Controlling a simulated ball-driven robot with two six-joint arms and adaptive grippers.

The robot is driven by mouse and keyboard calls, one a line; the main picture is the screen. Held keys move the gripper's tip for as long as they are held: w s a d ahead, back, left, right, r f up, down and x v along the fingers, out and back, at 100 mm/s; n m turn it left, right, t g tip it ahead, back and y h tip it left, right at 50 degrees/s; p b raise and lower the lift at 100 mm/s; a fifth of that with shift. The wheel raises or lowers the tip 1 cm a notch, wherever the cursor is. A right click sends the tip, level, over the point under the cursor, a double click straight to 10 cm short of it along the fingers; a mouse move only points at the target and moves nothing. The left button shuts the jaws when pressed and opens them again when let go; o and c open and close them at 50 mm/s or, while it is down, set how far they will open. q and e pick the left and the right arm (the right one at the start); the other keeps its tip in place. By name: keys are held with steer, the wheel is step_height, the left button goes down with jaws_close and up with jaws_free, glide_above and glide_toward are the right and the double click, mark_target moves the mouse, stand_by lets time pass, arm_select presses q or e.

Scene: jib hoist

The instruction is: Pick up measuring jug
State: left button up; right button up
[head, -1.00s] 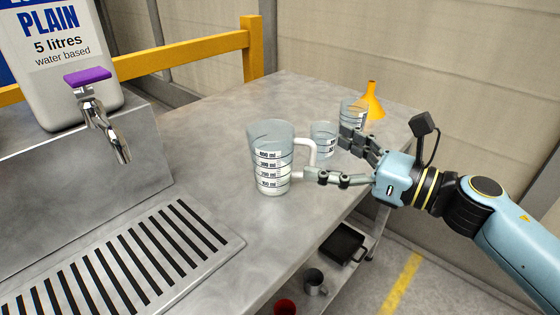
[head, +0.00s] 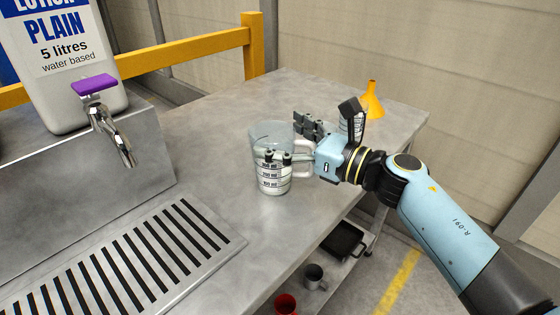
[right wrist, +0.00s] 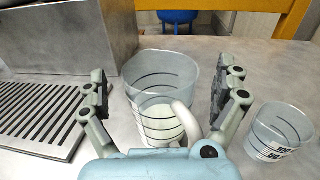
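The clear measuring jug (head: 272,181) with black scale marks stands upright on the steel bench. It also shows in the right wrist view (right wrist: 158,70), with its pale handle (right wrist: 188,124) towards my palm and something pale low inside. My right gripper (head: 283,137) is at the handle side of the jug. In the right wrist view the gripper (right wrist: 161,68) is open, one finger on each side of the jug, with a gap on the right side. My left gripper is not in view.
A smaller beaker (right wrist: 280,132) stands right of the gripper in the wrist view. A yellow funnel (head: 372,102) stands at the back right of the bench. A slotted drain grate (head: 130,262) and a container with a tap (head: 112,135) are at left.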

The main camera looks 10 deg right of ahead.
steer(key=c, duration=1.7)
steer(key=shift+o, duration=0.2)
steer(key=shift+r, duration=0.15)
steer(key=shift+r, duration=0.8)
steer(key=s+d+r+p, duration=0.2)
steer(key=s+d+r, duration=0.3)
steer(key=s+r, duration=0.4)
steer(key=shift+s, duration=0.7)
steer(key=shift+r, duration=0.1)
